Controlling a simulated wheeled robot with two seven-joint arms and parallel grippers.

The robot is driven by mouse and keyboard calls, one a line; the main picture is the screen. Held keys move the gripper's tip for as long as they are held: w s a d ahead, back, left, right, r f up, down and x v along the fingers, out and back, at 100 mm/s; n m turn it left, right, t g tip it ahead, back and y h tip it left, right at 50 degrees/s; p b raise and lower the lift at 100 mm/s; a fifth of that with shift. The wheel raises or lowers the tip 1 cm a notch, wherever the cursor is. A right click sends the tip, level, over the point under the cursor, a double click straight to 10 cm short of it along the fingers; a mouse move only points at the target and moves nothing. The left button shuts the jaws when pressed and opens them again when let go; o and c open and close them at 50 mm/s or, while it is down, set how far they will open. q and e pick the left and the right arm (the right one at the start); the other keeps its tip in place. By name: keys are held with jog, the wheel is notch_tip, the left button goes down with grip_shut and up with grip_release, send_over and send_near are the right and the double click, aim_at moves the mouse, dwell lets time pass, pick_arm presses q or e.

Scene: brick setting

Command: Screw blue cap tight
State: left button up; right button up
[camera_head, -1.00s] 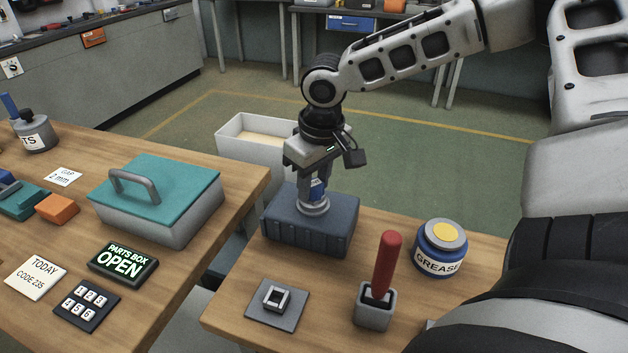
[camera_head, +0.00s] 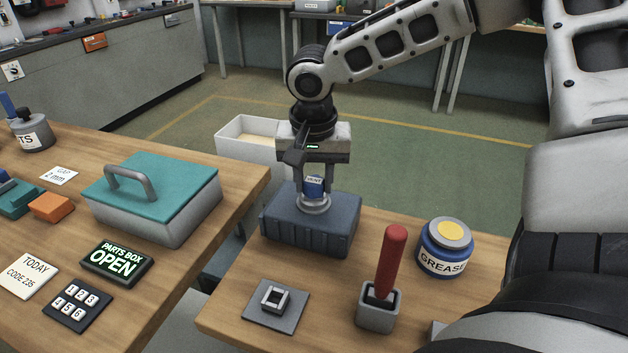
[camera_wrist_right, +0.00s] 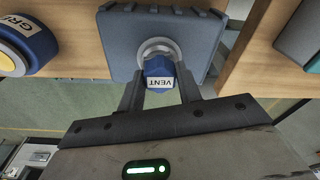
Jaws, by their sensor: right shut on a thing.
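The blue cap (camera_head: 314,188), labelled VENT, sits on a light metal ring on top of the dark grey-blue ribbed box (camera_head: 292,236). My right gripper (camera_head: 314,184) comes down on it from above and is shut on the cap. The right wrist view shows the cap (camera_wrist_right: 159,76) between the two fingers (camera_wrist_right: 160,88), with its VENT label towards the camera. The ring (camera_wrist_right: 158,50) shows just beyond it. How tightly the cap sits cannot be told. My left gripper is not in view.
A red-handled tool (camera_head: 391,262) stands upright in a grey holder. A blue grease jar (camera_head: 445,262) and a square plate (camera_head: 274,302) share this table.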

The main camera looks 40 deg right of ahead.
aim_at(315, 179)
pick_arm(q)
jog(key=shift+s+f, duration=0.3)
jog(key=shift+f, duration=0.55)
pick_arm(e)
jog(key=m, duration=0.3)
jog(key=shift+m, duration=0.4)
jog(key=shift+m+b, duration=0.3)
jog(key=o, duration=1.6)
jog(key=shift+g, duration=0.3)
jog(key=shift+c, duration=0.2)
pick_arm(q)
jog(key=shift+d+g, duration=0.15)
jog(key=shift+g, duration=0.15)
pick_arm(e)
jog(key=shift+r, duration=0.15)
notch_tip(315, 179, up, 4)
jog(key=p, duration=0.4)
jog(key=shift+r+p, duration=0.85)
jog(key=shift+r, duration=0.1)
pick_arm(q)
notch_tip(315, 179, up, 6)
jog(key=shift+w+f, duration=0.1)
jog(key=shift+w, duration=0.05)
